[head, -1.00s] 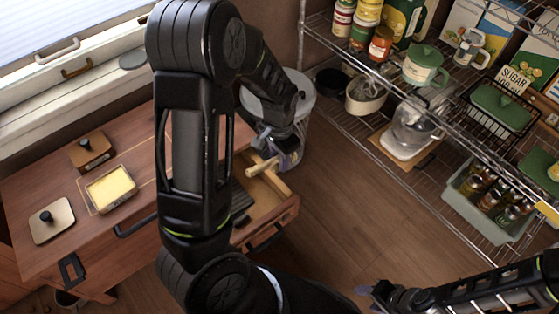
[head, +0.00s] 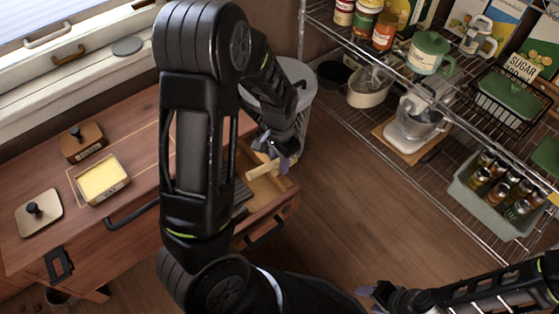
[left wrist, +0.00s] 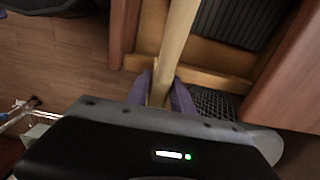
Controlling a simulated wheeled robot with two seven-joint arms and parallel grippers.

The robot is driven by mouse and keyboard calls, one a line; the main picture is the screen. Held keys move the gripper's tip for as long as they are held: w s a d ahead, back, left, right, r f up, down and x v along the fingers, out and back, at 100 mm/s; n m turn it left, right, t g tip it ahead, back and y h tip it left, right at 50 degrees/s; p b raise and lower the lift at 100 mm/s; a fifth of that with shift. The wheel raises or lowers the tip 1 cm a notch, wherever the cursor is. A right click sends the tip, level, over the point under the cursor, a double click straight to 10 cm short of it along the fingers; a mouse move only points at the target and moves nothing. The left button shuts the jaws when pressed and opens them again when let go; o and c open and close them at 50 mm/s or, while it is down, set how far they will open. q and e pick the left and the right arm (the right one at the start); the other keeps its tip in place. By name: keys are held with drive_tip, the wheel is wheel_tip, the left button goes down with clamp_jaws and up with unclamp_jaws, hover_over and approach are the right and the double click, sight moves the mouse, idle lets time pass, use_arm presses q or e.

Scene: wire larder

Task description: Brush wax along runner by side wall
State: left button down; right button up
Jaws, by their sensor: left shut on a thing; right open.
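My left gripper (head: 279,151) is shut on a light wooden brush handle (head: 260,169) over the open drawer (head: 268,222). In the left wrist view, my left gripper's purple fingers (left wrist: 162,95) clasp the handle (left wrist: 176,40), which runs up out of the picture; no bristles show. A pale wooden strip (left wrist: 215,77) lies across the drawer beneath it; I cannot tell if the brush touches it. An open tin of yellow wax (head: 101,180) stands on the cabinet top. My right gripper (head: 374,291) is open and empty at the bottom edge, low over the floor.
A brown block with a black knob (head: 84,142) and a pale lid with a knob (head: 38,213) lie near the wax. A tall grey bin (head: 291,80) stands behind the drawer. A wire shelf (head: 420,170) with jars and boxes fills the right. The floor between is clear.

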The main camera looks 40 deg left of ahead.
use_arm(q)
drive_tip(key=shift+f+b, duration=0.5)
drive_tip(key=shift+f, duration=0.2)
idle(0.6)
drive_tip(key=shift+r+p, duration=0.4)
wheel_tip(320, 180, up, 7)
drive_tip(key=p, duration=0.6)
drive_tip(key=shift+r, duration=0.15)
